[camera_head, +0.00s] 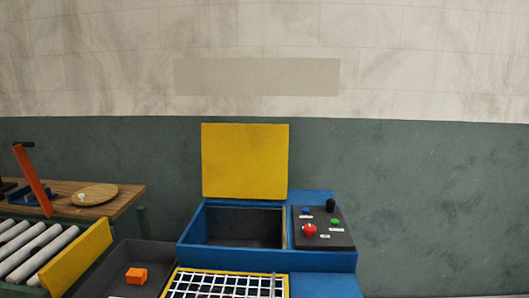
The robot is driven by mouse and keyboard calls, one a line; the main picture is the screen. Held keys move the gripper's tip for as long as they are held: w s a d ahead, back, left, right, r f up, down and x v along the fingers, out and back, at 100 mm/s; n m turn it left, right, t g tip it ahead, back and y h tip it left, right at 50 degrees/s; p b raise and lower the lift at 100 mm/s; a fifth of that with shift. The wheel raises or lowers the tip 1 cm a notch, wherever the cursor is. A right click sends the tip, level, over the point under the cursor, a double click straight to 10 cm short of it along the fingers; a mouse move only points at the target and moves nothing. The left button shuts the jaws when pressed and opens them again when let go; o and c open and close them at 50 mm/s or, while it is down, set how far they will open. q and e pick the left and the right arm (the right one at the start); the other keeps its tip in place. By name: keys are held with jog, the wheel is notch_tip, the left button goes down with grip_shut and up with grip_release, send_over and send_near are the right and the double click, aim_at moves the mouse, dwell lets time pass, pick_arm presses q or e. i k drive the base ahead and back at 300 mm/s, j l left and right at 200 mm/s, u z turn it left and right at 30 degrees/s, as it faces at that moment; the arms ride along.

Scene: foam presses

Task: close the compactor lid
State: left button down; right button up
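The compactor (270,260) is a blue box in the lower middle of the head view. Its yellow lid (245,161) stands upright at the back edge of the opening, so the compactor is open. The dark chamber (240,227) under it shows no contents that I can make out. A dark control panel (322,228) to the right of the opening carries a red knob (309,230), a green button (335,223), a blue button (305,210) and a black knob (330,205). Neither of my grippers is in view.
A white grid with a yellow frame (225,271) lies in front of the compactor. A dark tray (107,284) holding an orange block (136,275) is to its left. A roller conveyor (38,246) and a wooden table (115,203) stand at the left. The right side shows only wall.

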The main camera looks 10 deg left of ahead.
aim_at(250, 161)
jog(key=i+l+z, duration=0.2)
jog(key=l+z, duration=0.25)
jog(key=i+l+z, duration=0.45)
jog(key=l, duration=0.15)
jog(key=i+l+z, duration=0.25)
jog(key=l+z, duration=0.2)
jog(key=i+u, duration=0.3)
jog(key=i, duration=0.15)
jog(key=i+l+u, duration=0.6)
jog(key=i, duration=0.25)
jog(key=i+j+u, duration=0.1)
jog(key=i+u, duration=0.6)
jog(key=i, duration=0.25)
jog(key=i+l+u, duration=0.2)
jog(key=i+u, duration=0.2)
